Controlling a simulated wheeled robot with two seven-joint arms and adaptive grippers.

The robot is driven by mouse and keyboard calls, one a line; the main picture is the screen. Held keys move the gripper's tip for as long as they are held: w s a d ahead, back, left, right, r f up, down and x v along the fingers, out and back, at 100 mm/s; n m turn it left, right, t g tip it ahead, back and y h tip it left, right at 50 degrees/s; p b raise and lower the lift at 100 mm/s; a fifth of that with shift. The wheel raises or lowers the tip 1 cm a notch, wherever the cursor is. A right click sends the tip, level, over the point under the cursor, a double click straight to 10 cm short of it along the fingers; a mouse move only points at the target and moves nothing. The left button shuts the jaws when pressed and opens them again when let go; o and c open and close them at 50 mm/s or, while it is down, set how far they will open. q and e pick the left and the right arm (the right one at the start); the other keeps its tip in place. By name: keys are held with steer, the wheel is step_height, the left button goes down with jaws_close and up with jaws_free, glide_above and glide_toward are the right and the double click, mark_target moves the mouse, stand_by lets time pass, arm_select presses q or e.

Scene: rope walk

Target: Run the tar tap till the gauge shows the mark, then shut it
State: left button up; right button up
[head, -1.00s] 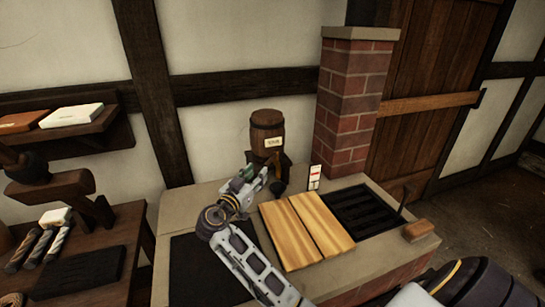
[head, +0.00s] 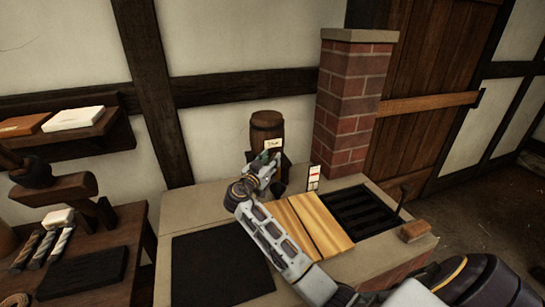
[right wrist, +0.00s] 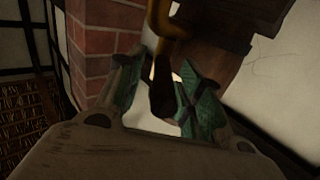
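The tar barrel (head: 267,122) with a pale label stands on a dark wooden stand at the back of the stone bench. My right gripper (head: 270,163) is in front of the barrel's lower part and hides some of it. In the right wrist view a brass-coloured tap (right wrist: 172,22) has a dark handle (right wrist: 162,92) hanging between my right gripper's green-padded fingers, which are apart, with gaps beside the handle. A white gauge (head: 314,177) with a red band stands right of the barrel; its reading is too small to tell. A small dark pot (head: 279,187) sits below. My left gripper is out of view.
A brick chimney (head: 350,105) rises right of the gauge. Wooden boards (head: 320,226) and a dark grate (head: 362,208) lie on the bench (head: 185,208), with a dark panel at its left. A table with rope pieces stands farther left.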

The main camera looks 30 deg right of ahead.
steer(key=shift+x, duration=1.1)
jaws_close()
